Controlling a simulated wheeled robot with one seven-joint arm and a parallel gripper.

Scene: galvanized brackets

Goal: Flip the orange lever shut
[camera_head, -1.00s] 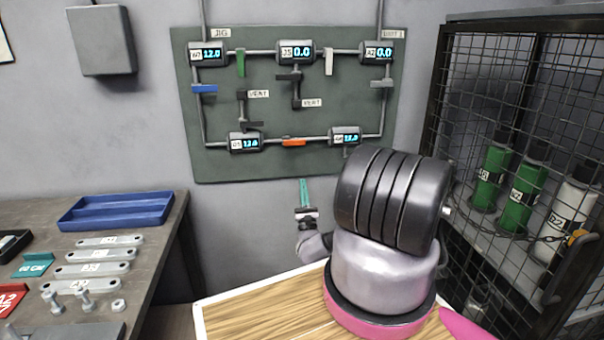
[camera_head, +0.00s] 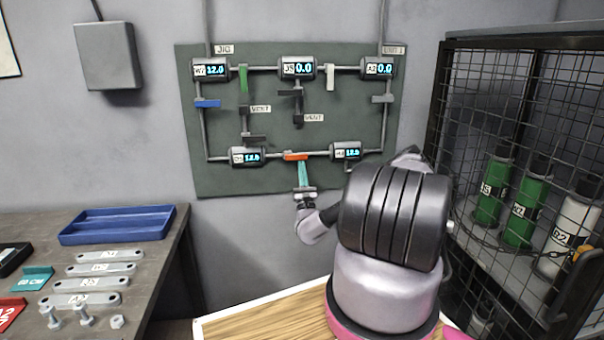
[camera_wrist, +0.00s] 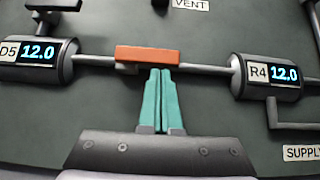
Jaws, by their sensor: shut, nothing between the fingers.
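The orange lever (camera_head: 296,156) is on the lower pipe of the green wall panel, between two gauges that read 12.0. In the wrist view the orange lever (camera_wrist: 148,54) lies along the pipe, roughly horizontal. My gripper (camera_head: 303,168) has its teal fingers pressed together with nothing between them. In the wrist view my gripper (camera_wrist: 161,72) has its fingertips at the lower edge of the lever, right of its middle. They look touching or nearly so; I cannot tell which.
The panel (camera_head: 220,180) also carries a blue lever (camera_head: 207,103), a green lever (camera_head: 243,78) and a white lever (camera_head: 330,77). A wire cage (camera_head: 440,110) with bottles stands at right. A workbench (camera_head: 150,255) with a blue tray (camera_head: 118,224) is at left.

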